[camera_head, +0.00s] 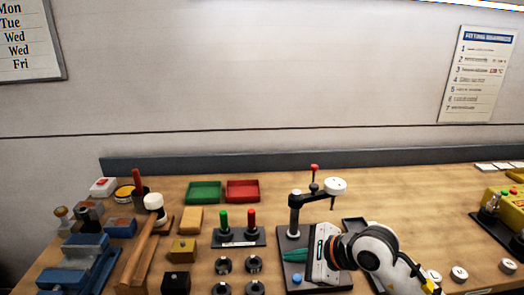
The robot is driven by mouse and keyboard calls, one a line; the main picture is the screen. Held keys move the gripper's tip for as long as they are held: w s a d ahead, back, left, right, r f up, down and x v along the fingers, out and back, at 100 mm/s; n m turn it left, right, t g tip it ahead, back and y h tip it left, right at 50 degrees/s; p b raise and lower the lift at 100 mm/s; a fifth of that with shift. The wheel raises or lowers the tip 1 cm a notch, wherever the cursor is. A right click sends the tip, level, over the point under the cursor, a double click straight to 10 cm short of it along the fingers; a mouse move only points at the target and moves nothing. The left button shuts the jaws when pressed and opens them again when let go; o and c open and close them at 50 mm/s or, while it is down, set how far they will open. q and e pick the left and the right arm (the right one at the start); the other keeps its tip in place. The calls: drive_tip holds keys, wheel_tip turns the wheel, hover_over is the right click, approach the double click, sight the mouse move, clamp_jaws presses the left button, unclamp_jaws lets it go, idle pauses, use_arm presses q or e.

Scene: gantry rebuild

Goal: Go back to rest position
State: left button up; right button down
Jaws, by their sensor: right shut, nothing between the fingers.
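My right gripper (299,255) is in the lower middle of the head view, on the end of my white and grey arm (375,247) that comes in from the lower right. My left gripper and left arm are not in view.
A green tray (204,191) and a red tray (242,190) sit at the back. A yellow control box (507,204) stands at the right.

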drive_tip(key=s+a+r+m+y, duration=0.2)
drive_tip(key=s+a+r+y, duration=0.2)
drive_tip(key=a+y, duration=0.2)
drive_tip(key=s+d+r+m+t+y, duration=0.2)
drive_tip(key=d+r+m+t+y, duration=0.15)
drive_tip(key=r+m+t, duration=0.75)
drive_tip(key=w+d+f+m+t+h, duration=0.1)
drive_tip(key=d+f+m+t+h, duration=0.25)
drive_tip(key=m, duration=0.55)
drive_tip(key=d+m+t+h, duration=0.2)
drive_tip(key=d+m+h, duration=0.2)
drive_tip(key=m+h, duration=0.35)
drive_tip(key=s+d+f+m+g+h, duration=0.3)
drive_tip(key=d+f+m+g+h, duration=0.5)
drive_tip(key=f+m, duration=0.7)
drive_tip(key=s+a+f+m+g+y, duration=0.2)
drive_tip(key=s+f+m+g, duration=0.5)
drive_tip(key=s+f+g, duration=0.8)
drive_tip(key=s+f+t, duration=0.1)
drive_tip(key=s+f, duration=0.2)
drive_tip(key=f, duration=1.1)
drive_tip(key=s+f+t, duration=0.1)
drive_tip(key=s+f, duration=0.2)
drive_tip(key=f, duration=1.1)
drive_tip(key=s+d+f+g, duration=0.1)
drive_tip(key=s+d+f, duration=0.2)
drive_tip(key=s+f, duration=1.1)
drive_tip(key=shift+s+d, duration=0.2)
drive_tip(key=shift+s, duration=0.65)
